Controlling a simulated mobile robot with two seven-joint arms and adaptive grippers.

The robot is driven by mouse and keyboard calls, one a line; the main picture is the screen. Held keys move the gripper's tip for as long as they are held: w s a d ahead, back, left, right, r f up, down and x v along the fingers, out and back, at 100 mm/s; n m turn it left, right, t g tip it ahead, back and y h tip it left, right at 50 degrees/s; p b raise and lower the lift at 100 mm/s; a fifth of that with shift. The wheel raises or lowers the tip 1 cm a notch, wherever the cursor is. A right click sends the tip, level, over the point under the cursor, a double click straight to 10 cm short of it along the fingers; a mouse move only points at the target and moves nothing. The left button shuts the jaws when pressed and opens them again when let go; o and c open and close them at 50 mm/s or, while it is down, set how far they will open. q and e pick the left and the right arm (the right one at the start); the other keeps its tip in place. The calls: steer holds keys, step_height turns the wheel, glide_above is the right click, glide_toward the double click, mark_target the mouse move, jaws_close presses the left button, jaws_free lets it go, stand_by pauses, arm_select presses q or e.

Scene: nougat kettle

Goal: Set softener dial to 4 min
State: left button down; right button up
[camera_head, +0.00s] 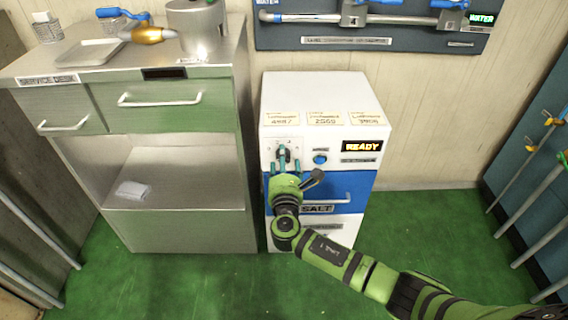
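The softener is a white cabinet (320,95) with a blue front section marked SALT. Its dial (284,153) is a small dark knob on a pale plate at the upper left of the front panel. The dial's setting is too small to read. My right gripper (284,166) is right at the dial, its teal fingertips apart on either side just below the knob. I cannot tell whether they touch it. The gripper and wrist hide part of the panel below the dial. My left gripper is not in view.
A blue button (320,158) and a READY display (362,146) lie right of the dial. A metal service desk (190,150) stands close on the left. A wall rack (370,40) hangs above, and blue cabinets (535,150) stand right. Green floor (200,290) is clear in front.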

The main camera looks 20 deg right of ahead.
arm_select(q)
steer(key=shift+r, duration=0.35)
arm_select(e)
steer(key=shift+w+d, duration=0.1)
steer(key=shift+w, duration=0.35)
steer(key=c, duration=1.1)
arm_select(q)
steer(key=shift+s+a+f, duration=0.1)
